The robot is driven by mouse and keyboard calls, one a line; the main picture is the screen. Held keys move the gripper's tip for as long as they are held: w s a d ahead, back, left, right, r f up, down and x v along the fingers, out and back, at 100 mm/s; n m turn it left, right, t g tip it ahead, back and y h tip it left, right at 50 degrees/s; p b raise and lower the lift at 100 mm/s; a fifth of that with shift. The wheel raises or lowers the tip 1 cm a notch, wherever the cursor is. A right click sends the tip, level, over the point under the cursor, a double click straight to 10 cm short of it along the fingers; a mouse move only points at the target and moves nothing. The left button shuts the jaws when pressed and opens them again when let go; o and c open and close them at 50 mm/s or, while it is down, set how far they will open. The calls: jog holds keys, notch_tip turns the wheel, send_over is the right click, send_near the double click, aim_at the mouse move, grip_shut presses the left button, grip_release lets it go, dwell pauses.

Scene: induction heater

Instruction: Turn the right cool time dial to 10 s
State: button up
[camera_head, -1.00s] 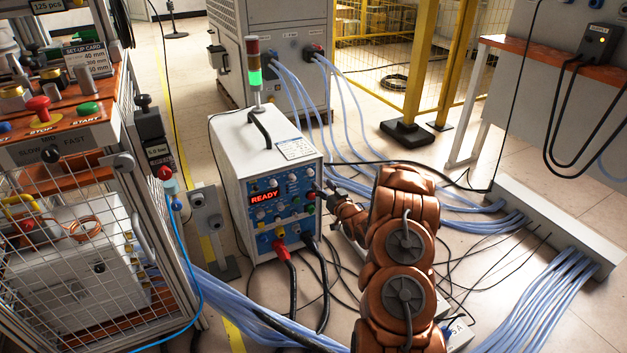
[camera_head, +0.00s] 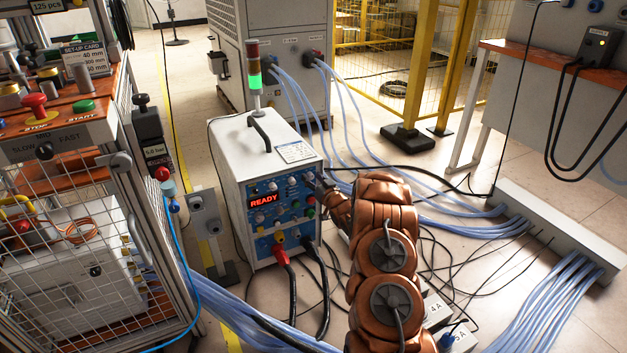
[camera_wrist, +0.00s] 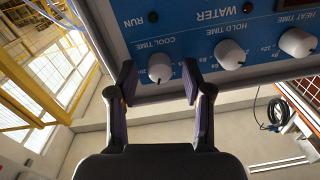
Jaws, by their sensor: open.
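The cool time dial (camera_wrist: 159,67) is a white knob on the blue control panel (camera_wrist: 200,30), which shows upside down in the wrist view. My gripper (camera_wrist: 160,82) is open, with one dark finger on each side of the dial. I cannot tell whether either finger touches it. The dial's pointer setting is too small to read. In the head view the white heater box (camera_head: 240,160) shows a red READY display (camera_head: 264,201). My arm covers the right edge of its panel, and my fingertips there are hard to make out.
The hold time knob (camera_wrist: 229,54) and heat time knob (camera_wrist: 297,43) sit beside the dial on the panel. Black cables (camera_head: 322,285) hang from the heater front. Blue hoses (camera_head: 460,230) run across the floor. A caged bench (camera_head: 70,240) stands at the left.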

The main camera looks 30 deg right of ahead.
jog(key=shift+c, duration=0.2)
grip_shut()
jog(key=shift+r, duration=0.1)
jog(key=n+p, duration=0.2)
jog(key=n, duration=0.1)
jog(key=shift+r+n+p, duration=0.1)
jog(key=shift+n+p, duration=0.2)
jog(key=shift+p, duration=0.1)
jog(key=n+p, duration=0.2)
jog(key=n, duration=0.3)
dwell(0.5)
jog(key=shift+o, duration=0.2)
grip_release()
